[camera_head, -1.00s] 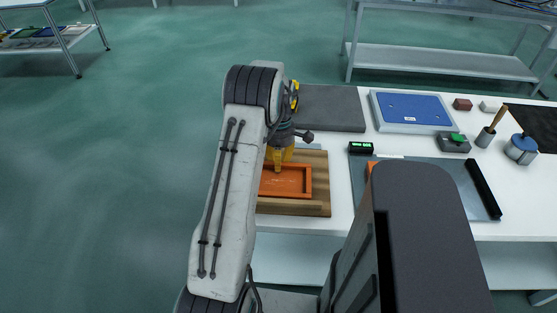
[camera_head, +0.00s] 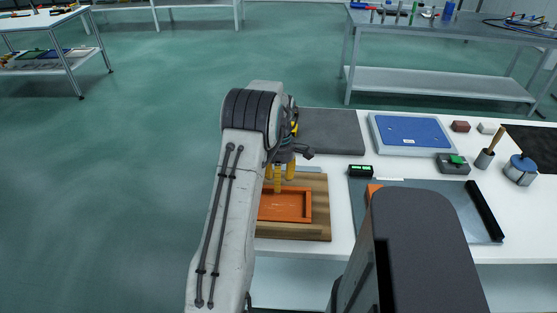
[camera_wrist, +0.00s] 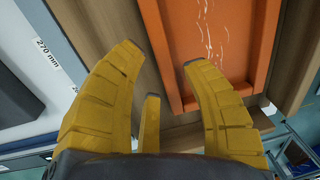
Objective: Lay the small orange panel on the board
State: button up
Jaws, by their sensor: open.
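An orange panel (camera_head: 286,206) with a raised rim lies flat on the wooden board (camera_head: 300,234), inside the board's edges. Its left part is hidden behind my arm in the head view. My gripper (camera_head: 279,185) is over the panel's far edge, with its yellow fingers spread and nothing between them. In the wrist view the open fingers (camera_wrist: 162,62) are beside the near end of the panel (camera_wrist: 218,40), with the board's wood (camera_wrist: 108,28) showing around it. I cannot tell whether a fingertip touches the panel.
A second orange piece (camera_head: 373,189) shows behind my column on a grey tray (camera_head: 428,188). A small display (camera_head: 361,171), dark grey mat (camera_head: 332,131), blue-topped plate (camera_head: 410,135), green-button box (camera_head: 453,163) and pots stand on the white table. Open floor is left.

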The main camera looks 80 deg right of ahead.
notch_tip(320, 180, up, 10)
jog(key=f+b, duration=0.1)
jog(key=w+a+r, duration=0.3)
jog(key=w, duration=0.4)
jog(key=w+a+r, duration=0.3)
jog(key=w, duration=0.5)
jog(key=w+a+r+h, duration=0.2)
jog(key=w+a+r, duration=0.1)
jog(key=w+a, duration=0.85)
jog(key=w+a+r+t, duration=0.1)
jog(key=a+t, duration=0.1)
jog(key=a, duration=1.4)
jog(key=s+a+f, duration=0.1)
jog(key=s+a, duration=0.2)
jog(key=a, duration=0.4)
jog(key=s+a+f+t+y, duration=0.1)
jog(key=s+a, duration=0.3)
jog(key=a, duration=0.4)
jog(key=shift+f+m, duration=0.4)
jog(key=shift+f, duration=0.3)
jog(key=shift+s, duration=0.1)
